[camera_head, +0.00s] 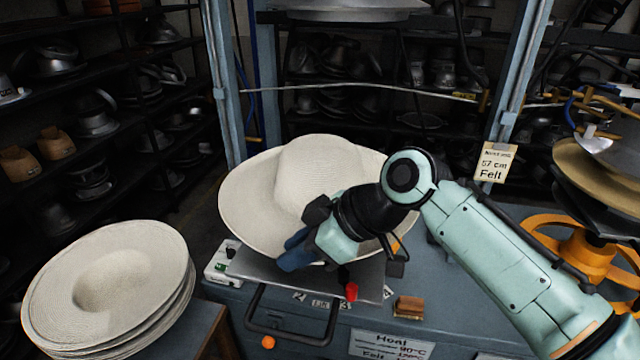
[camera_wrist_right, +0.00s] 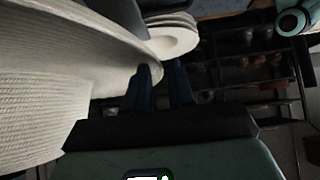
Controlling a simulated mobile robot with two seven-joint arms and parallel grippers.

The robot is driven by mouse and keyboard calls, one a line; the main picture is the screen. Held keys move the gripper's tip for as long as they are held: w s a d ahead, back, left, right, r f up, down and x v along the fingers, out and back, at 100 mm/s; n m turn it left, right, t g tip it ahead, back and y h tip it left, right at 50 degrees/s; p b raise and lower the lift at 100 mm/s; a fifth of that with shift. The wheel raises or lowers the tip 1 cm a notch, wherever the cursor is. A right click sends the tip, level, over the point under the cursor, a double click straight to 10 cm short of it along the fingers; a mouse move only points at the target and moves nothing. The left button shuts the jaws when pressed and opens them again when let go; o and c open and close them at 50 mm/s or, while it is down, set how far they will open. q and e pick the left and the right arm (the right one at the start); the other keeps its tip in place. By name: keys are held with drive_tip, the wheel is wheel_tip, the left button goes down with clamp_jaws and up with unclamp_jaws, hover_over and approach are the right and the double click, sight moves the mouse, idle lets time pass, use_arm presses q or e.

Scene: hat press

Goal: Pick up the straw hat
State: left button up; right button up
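In the right wrist view the hat (camera_wrist_right: 60,70) fills the left side. The dark blue fingers of my right gripper (camera_wrist_right: 160,85) stand apart with a gap, and the brim's edge comes up to the left finger. I cannot tell whether the brim lies between the fingers. My left gripper is not in view.
A stack of straw hats (camera_head: 110,275) stands on a table at the lower left. The blue-grey press frame (camera_head: 225,80) has posts on both sides. A red knob (camera_head: 351,291) and a handle bar (camera_head: 290,335) sit at its front. An orange wheel (camera_head: 575,245) is at right.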

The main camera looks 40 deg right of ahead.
clamp_jaws()
drive_tip(key=shift+r, duration=0.15)
